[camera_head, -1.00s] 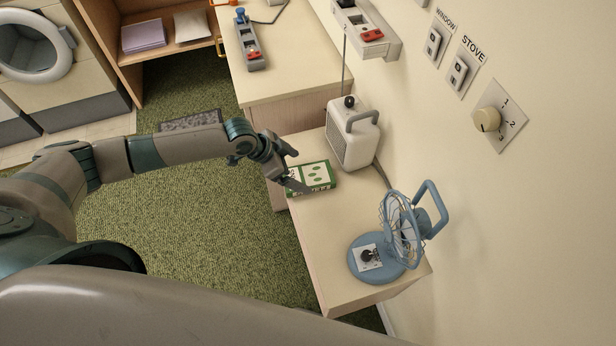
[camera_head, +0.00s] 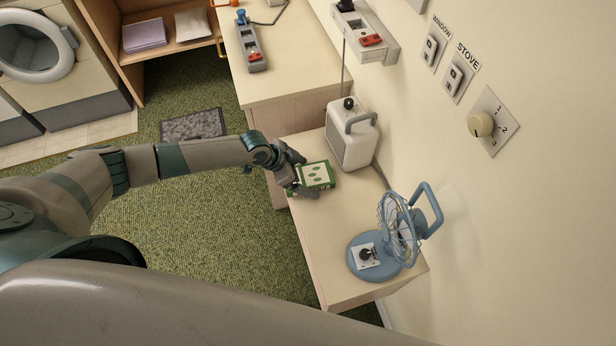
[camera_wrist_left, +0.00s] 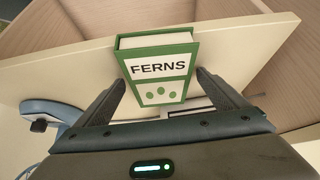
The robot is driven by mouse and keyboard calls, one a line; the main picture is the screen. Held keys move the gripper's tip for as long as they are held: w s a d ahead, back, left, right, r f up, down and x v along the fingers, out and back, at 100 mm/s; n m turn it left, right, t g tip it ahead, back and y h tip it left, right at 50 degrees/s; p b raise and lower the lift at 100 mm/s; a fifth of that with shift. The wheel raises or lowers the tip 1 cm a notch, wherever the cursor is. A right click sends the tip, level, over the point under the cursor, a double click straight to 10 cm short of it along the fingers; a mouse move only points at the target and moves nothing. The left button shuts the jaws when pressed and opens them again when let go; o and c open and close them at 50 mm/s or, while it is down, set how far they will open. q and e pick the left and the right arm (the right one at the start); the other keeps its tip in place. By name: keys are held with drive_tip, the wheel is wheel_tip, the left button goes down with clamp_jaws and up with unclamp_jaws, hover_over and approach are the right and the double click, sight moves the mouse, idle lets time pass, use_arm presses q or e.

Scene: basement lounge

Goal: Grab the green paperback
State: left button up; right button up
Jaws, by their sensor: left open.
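The green paperback (camera_head: 315,174) lies on the low wooden side table (camera_head: 345,235), at its left edge. In the left wrist view the book (camera_wrist_left: 158,68) shows a green cover with a white panel reading FERNS and green dots. My left gripper (camera_head: 301,175) is at the book's left side, its fingers open. In the left wrist view the gripper (camera_wrist_left: 160,92) has one finger on each side of the book, with gaps visible, so it does not grip it. My right gripper is not in view.
A white radio (camera_head: 351,140) with a handle and antenna stands just behind the book. A blue fan (camera_head: 385,245) stands at the table's near end. The wall is close on the right. Green carpet (camera_head: 220,240) lies open to the left.

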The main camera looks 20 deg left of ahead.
sight(305, 177)
use_arm(q)
drive_tip(key=c, duration=1.3)
drive_tip(key=shift+r, duration=0.1)
drive_tip(key=shift+r+b, duration=1.35)
drive_tip(key=shift+r, duration=3.6)
